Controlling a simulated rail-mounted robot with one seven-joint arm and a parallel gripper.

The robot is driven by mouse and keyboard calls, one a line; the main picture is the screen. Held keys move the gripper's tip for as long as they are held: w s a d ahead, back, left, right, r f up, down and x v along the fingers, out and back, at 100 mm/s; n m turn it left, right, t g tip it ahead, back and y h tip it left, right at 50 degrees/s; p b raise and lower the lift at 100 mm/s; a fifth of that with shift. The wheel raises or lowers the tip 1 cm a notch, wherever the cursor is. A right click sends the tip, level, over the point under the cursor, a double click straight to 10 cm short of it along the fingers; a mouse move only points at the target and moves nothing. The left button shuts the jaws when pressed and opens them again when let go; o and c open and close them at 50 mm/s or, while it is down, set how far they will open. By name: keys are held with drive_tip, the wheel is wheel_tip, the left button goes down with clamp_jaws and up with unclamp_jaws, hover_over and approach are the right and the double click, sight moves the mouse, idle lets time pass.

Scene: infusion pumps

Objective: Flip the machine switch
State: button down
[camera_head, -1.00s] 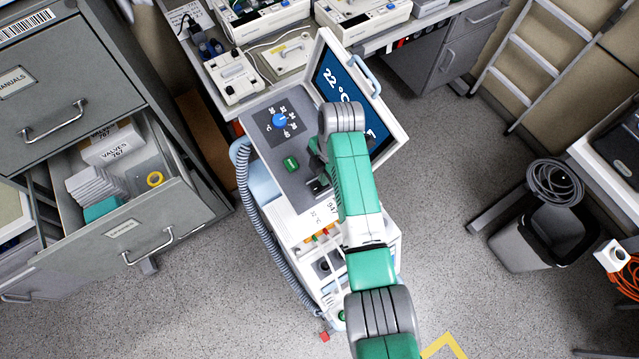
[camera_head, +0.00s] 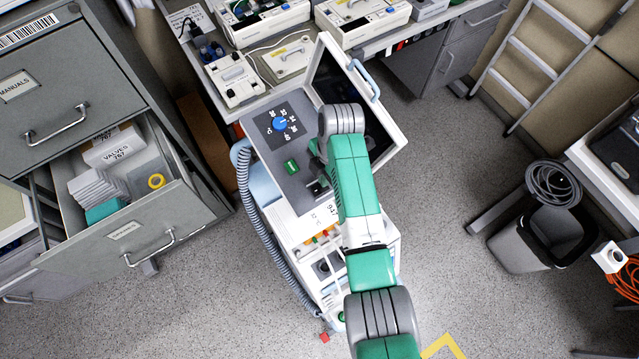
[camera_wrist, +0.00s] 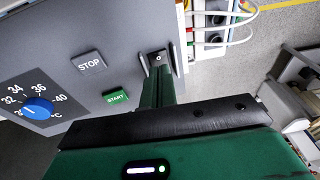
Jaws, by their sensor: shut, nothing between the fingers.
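The machine (camera_head: 290,185) stands in the middle of the head view. Its grey panel carries a blue dial (camera_head: 280,123) and a green START button (camera_head: 291,166). Its tilted screen (camera_head: 330,85) is dark. In the wrist view the panel shows the dial (camera_wrist: 38,107), a grey STOP button (camera_wrist: 90,64), the START button (camera_wrist: 115,97) and a small black switch (camera_wrist: 158,58) marked "0" near the panel's edge. My gripper (camera_wrist: 157,80) is shut and empty, its fingertips at the switch. Whether they touch it I cannot tell. In the head view my arm hides part of the panel and screen.
An open drawer (camera_head: 120,236) with boxes juts out at the left. A grey hose (camera_head: 255,220) hangs along the machine's left side. A bench with other devices (camera_head: 265,15) stands behind. A bin (camera_head: 535,235) is at the right. The floor between is clear.

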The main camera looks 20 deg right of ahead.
wheel_tip(320, 180, up, 5)
drive_tip(key=p, duration=0.4)
drive_tip(key=shift+r, duration=0.2)
